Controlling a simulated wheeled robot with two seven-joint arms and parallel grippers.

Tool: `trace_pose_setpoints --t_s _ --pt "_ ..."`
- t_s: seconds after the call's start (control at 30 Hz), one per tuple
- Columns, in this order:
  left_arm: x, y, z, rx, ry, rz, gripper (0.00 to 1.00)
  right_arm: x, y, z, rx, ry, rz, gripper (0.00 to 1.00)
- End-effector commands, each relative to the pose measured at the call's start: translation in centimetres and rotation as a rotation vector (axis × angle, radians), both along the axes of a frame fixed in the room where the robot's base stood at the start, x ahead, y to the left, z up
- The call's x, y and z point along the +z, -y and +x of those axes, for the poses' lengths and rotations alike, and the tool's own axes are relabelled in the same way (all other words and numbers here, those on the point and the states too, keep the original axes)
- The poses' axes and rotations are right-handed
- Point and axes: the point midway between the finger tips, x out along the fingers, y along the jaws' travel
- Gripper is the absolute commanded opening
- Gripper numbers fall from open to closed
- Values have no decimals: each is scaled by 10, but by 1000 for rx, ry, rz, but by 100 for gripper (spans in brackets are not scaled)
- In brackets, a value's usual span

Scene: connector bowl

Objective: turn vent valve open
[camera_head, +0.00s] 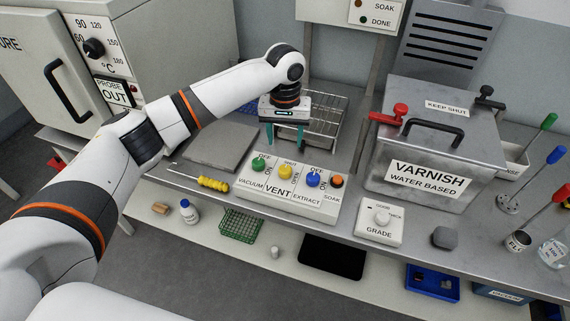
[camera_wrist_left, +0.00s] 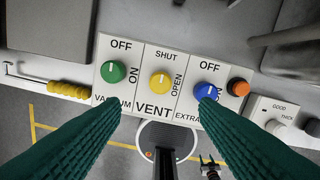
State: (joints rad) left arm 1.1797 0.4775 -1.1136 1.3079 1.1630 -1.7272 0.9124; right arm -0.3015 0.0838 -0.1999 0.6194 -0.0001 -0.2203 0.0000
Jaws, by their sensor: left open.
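The vent valve is a yellow round knob (camera_head: 285,172) in the middle of a white control panel (camera_head: 265,200) on the bench. In the left wrist view the yellow knob (camera_wrist_left: 160,84) sits above the word VENT, with SHUT printed above it and OPEN to its right. Its pale mark seems to point up towards SHUT. My left gripper (camera_head: 285,140) is open and empty, with its green fingers pointing down above and behind the panel. In the left wrist view its fingers (camera_wrist_left: 160,105) are spread either side of the yellow knob, apart from it. My right gripper is not in view.
A green knob (camera_head: 259,164) and a blue knob (camera_head: 313,179) flank the yellow one closely. An orange button (camera_head: 337,181) is at the panel's right end. A yellow-handled tool (camera_head: 213,184) lies left of the panel. A wire rack (camera_head: 325,125) and varnish tank (camera_head: 440,155) stand behind and right.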

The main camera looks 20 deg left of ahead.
Motion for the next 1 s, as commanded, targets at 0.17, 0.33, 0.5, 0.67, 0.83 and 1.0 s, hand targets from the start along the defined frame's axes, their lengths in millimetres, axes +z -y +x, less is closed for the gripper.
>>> trace_pose_setpoints --t_s 0.17,0.33,0.5,0.67,0.83,1.0 --pt "-33 0 -1 -2 -4 0 55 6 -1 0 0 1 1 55" --pt "-68 1 -1 -2 -3 0 55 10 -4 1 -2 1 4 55" --pt "-94 1 -1 -3 -1 0 55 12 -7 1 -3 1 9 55" --pt "-106 1 -1 -4 1 -1 55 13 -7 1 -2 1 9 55" --pt "-110 1 -1 -4 1 -1 55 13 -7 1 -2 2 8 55" --pt "-109 1 -1 -4 1 -1 52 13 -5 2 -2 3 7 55"
